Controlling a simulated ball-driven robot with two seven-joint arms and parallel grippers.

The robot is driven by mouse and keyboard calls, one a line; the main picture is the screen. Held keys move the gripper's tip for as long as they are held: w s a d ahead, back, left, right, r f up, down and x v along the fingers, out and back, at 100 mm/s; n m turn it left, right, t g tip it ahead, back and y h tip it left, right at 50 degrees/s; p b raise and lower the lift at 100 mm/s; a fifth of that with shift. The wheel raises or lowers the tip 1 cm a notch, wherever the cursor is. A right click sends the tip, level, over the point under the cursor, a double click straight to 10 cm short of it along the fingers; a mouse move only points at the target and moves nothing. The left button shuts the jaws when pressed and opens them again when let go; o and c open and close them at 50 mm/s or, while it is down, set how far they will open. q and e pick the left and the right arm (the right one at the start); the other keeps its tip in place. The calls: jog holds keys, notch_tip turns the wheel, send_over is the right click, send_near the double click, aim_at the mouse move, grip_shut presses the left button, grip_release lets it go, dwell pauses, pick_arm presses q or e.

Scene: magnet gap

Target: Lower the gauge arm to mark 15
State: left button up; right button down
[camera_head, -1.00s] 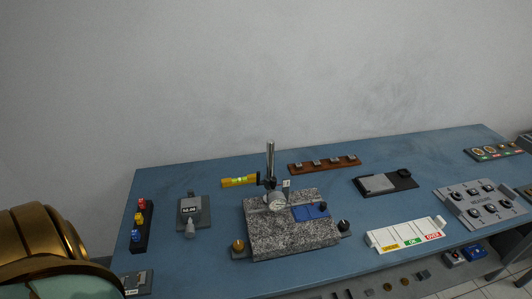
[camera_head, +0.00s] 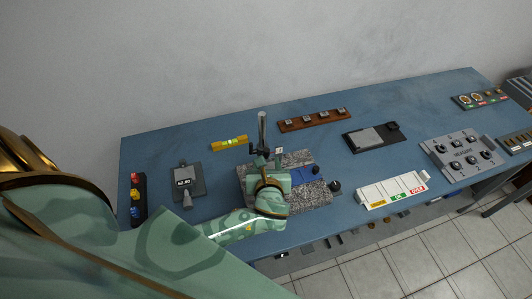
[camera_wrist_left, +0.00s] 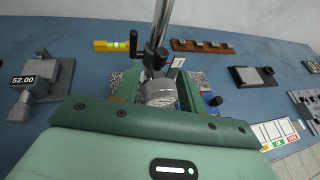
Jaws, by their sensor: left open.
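The gauge stand's steel post (camera_head: 262,128) rises from a speckled granite plate (camera_head: 318,196). In the left wrist view, the dark gauge arm with its crank (camera_wrist_left: 134,44) is clamped on the post. The round silver dial gauge (camera_wrist_left: 160,93) hangs in front of the post, low over the plate. My left gripper (camera_head: 268,178) is over the plate in front of the post. In the left wrist view its green fingers (camera_wrist_left: 155,92) are open, one on each side of the dial, with no grip visible. No height marks are readable. My right gripper is not in view.
A yellow level (camera_head: 229,143) lies behind. A blue block (camera_head: 305,176) and a black knob (camera_head: 334,186) are close on the right. A white labelled tray (camera_head: 392,190) is farther right. The wall is behind the table.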

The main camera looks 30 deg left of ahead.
aim_at(266, 154)
pick_arm(q)
jog(key=x, duration=0.4)
jog(key=shift+w+a+f, duration=0.1)
jog(key=shift+w, duration=0.2)
jog(key=shift+w+a+f, duration=0.25)
jog(key=shift+w+a, duration=0.15)
jog(key=shift+w, duration=0.05)
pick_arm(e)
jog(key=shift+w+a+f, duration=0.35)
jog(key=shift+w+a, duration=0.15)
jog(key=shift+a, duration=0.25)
